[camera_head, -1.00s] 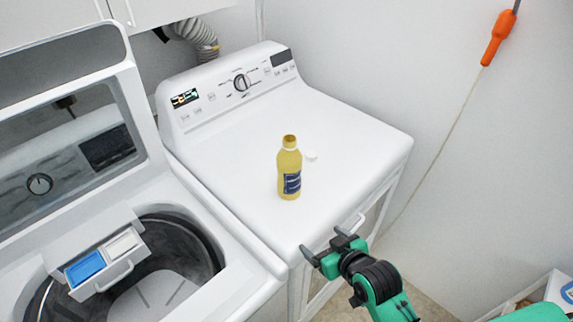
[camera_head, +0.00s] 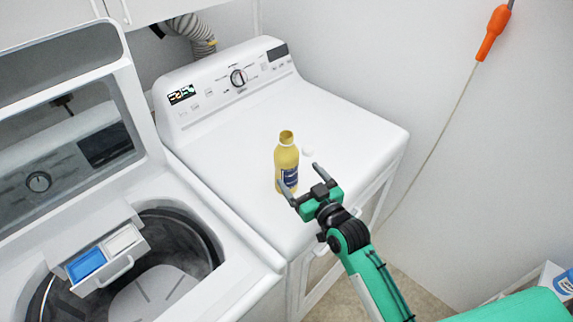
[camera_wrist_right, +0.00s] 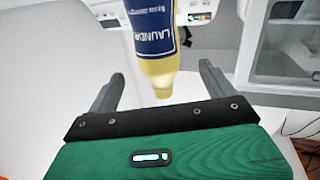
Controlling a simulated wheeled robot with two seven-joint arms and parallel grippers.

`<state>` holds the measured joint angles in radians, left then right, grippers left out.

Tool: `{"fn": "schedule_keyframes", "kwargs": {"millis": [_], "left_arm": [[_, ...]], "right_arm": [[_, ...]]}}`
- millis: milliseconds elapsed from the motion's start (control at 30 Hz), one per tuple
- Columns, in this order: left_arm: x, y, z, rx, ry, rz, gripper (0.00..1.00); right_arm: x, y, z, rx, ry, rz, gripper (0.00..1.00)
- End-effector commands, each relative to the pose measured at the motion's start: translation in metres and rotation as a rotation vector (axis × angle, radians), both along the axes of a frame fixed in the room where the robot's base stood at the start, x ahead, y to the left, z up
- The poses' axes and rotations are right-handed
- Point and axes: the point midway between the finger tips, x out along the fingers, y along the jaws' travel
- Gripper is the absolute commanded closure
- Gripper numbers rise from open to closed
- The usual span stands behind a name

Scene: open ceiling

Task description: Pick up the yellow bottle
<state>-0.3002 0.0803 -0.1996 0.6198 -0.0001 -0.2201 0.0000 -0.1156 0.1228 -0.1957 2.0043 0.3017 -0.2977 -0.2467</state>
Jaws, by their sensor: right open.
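The yellow bottle (camera_head: 286,158) stands upright and uncapped on the white top of the dryer (camera_head: 230,130). It has a dark blue label, and its lower part is partly hidden by my gripper's left finger in the head view. My right gripper (camera_head: 300,176) is open and empty, close in front of the bottle and slightly right of it. In the right wrist view the bottle (camera_wrist_right: 160,66) appears beyond and roughly between the two spread fingers. I cannot tell whether a finger touches it. My left gripper is not in view.
The back of the dryer top is clear. An orange-handled cord (camera_head: 491,33) hangs along the right wall.

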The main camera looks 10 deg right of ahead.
Motion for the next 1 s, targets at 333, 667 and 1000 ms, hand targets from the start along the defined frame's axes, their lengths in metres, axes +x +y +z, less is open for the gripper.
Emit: {"fn": "schedule_keyframes", "kwargs": {"millis": [333,667,1000], "left_arm": [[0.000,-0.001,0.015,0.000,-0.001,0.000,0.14],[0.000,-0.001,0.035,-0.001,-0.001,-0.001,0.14],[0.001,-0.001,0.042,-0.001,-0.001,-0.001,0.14]], "right_arm": [[0.044,0.014,0.001,-0.001,0.002,0.001,0.15],[0.072,0.019,0.001,-0.001,0.003,0.001,0.15],[0.096,0.026,-0.003,-0.002,0.002,0.001,0.15]]}}
